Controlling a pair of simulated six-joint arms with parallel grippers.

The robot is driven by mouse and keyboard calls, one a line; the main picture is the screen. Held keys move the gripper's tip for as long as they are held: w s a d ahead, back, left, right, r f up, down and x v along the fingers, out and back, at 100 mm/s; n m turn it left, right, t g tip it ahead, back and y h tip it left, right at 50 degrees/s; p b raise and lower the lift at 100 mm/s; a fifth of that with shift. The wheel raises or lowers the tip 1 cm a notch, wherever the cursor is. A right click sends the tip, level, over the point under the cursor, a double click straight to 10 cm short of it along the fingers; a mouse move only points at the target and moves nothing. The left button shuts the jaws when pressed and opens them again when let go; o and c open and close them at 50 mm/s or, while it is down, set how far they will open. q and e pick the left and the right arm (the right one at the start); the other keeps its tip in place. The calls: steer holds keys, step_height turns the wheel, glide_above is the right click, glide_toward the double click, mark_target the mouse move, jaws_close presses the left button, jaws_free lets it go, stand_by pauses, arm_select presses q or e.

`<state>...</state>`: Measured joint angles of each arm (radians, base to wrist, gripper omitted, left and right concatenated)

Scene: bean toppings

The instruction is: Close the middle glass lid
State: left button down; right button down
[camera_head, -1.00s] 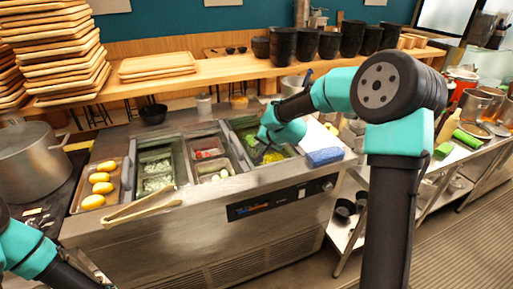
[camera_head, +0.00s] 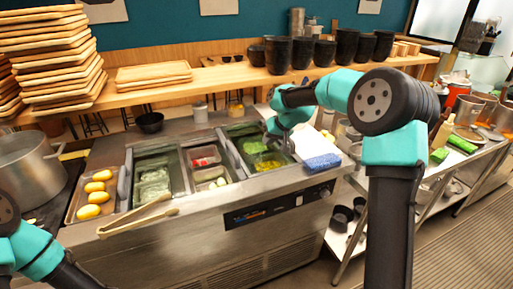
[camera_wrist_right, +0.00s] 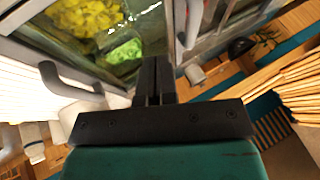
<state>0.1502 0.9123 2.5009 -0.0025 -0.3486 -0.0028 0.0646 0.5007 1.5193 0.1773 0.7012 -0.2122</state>
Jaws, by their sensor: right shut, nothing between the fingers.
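The topping counter holds sunken bins. The middle bin (camera_head: 206,165) shows red and pale toppings; I cannot make out how its glass lid stands. The right bin (camera_head: 262,160) holds green and yellow toppings, which also show in the right wrist view (camera_wrist_right: 88,18). My right gripper (camera_head: 288,148) is over the right bin's right side. In the wrist view its fingers (camera_wrist_right: 152,78) are together and empty, close to the bins' metal frame. A grey handle (camera_wrist_right: 72,84) lies left of the fingers, and another handle (camera_wrist_right: 193,22) is beyond them. My left arm shows at lower left, its gripper out of view.
Tongs (camera_head: 138,218) lie on the counter's front edge. A tray of yellow items (camera_head: 96,190) is at the left. A blue sponge (camera_head: 322,162) sits right of the bins. Black cups (camera_head: 302,52) and stacked wooden trays (camera_head: 50,70) stand on the shelf behind.

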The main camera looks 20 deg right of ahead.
steer(key=x, duration=0.9)
steer(key=a, duration=0.3)
steer(key=shift+w+a+f, duration=0.1)
steer(key=shift+w+f, duration=0.2)
steer(key=shift+f, duration=0.1)
steer(key=shift+a, duration=0.5)
